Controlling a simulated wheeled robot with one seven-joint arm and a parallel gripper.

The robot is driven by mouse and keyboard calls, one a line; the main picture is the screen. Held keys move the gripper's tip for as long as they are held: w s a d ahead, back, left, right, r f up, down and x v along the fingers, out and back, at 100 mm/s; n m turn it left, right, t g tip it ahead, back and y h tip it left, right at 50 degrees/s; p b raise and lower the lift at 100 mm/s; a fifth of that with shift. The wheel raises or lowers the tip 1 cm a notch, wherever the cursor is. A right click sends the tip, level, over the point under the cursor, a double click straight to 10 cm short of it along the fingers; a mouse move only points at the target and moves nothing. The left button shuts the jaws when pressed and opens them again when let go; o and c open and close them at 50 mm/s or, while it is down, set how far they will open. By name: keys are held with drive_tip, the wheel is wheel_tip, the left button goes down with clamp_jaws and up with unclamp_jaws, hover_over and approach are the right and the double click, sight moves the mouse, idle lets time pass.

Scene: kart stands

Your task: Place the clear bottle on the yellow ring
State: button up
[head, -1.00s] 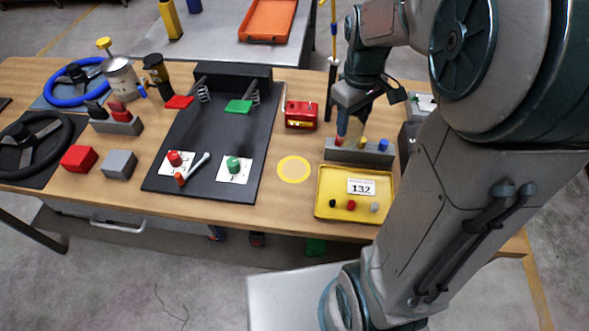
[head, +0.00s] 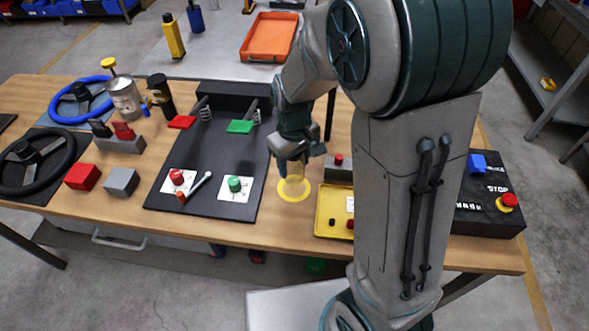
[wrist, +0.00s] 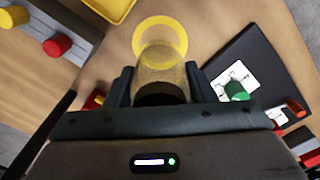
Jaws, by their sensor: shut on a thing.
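My gripper (head: 292,158) is shut on the clear bottle (head: 294,178), a see-through thing with a yellowish tint in the head view. The bottle (wrist: 160,62) also shows between the two fingers in the wrist view, its dark end near the palm. The yellow ring (head: 284,197) is a flat circle on the wooden table. In the wrist view the ring (wrist: 137,36) shows around and just beyond the bottle's far end. The bottle is over or at the ring; I cannot tell whether it touches the table.
The black board (head: 215,210) with red and green knobs lies left of the ring. The yellow tray (head: 326,226) lies close on the right, with a grey block (head: 336,170) behind it. A black control box (head: 490,225) stands at the far right.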

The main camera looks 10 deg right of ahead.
sight(294, 172)
drive_tip(key=shift+f, duration=2)
drive_tip(key=shift+f, duration=0.1)
drive_tip(key=o, duration=1)
